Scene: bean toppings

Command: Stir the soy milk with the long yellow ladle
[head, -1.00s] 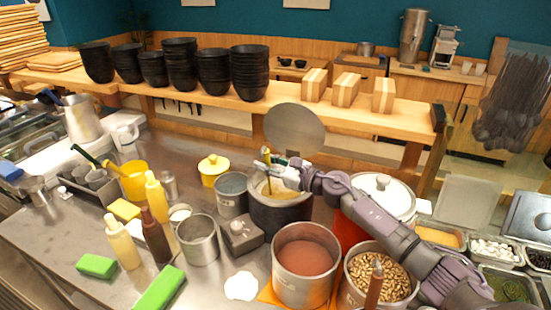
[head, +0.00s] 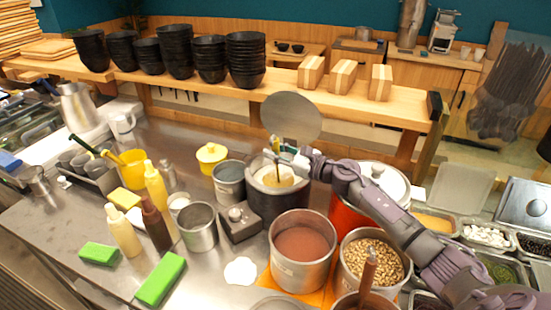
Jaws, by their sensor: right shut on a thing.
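The soy milk (head: 268,181) is a pale yellow liquid in a dark round pot (head: 279,204) at the middle of the counter. The long yellow ladle (head: 277,160) stands nearly upright with its lower end in the pot. My right gripper (head: 281,154) is above the pot, shut on the ladle's handle. The ladle's bowl is hidden in the pot. My left gripper is not in view.
A metal pot of reddish-brown paste (head: 302,264), a pot of beans (head: 371,278) and a red pot with a lid (head: 390,178) stand close to the right. Metal cups (head: 197,225), squeeze bottles (head: 122,231) and green blocks (head: 160,279) are to the left. A shelf with black bowls (head: 245,60) runs behind.

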